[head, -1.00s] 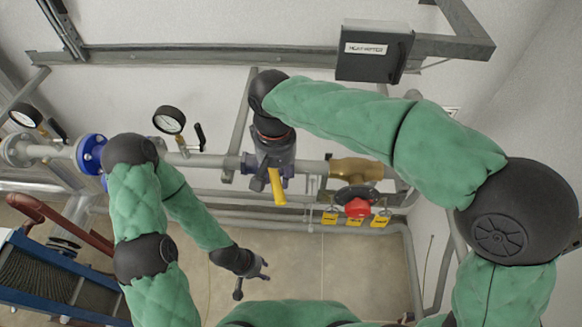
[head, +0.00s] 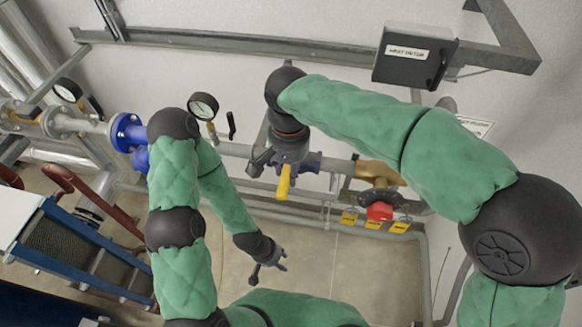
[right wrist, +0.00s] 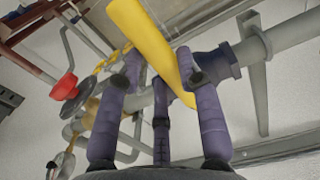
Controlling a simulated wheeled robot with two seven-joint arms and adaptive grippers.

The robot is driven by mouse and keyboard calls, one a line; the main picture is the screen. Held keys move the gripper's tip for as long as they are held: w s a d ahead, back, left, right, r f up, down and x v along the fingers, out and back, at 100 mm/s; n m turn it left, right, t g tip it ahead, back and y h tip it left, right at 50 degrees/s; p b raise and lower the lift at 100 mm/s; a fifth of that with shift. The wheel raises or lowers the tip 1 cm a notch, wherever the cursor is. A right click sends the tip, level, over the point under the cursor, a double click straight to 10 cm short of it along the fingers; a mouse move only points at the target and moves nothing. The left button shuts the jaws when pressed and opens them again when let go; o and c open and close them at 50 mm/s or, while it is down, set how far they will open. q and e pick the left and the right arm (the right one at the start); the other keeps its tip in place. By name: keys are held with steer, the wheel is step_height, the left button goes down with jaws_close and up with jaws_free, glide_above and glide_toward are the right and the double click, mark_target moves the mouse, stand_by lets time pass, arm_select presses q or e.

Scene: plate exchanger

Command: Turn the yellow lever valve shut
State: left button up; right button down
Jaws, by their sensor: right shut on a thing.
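The yellow lever (head: 284,182) hangs downward from the valve on the grey pipe in the head view. My right gripper (head: 275,162) is at the lever's upper part, shut on it. In the right wrist view the lever (right wrist: 146,32) runs between the purple fingers of this gripper (right wrist: 160,72), its broad end toward the top of the picture. The blue-purple valve body (head: 308,162) is partly hidden behind the gripper. My left gripper (head: 270,268) is open and empty, low in the head view, well apart from the lever.
Right of the valve are a brass fitting (head: 377,172) and a red handwheel (head: 379,211) with yellow tags (head: 372,225). A gauge (head: 203,106) and a blue flange (head: 127,132) are to the left. A dark labelled box (head: 414,57) is above. The floor below is clear.

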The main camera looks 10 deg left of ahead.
mark_target(288, 172)
steer(key=shift+r, duration=0.1)
steer(key=c, duration=0.8)
jaws_free()
steer(key=shift+a, duration=0.15)
step_height(288, 172, up, 12)
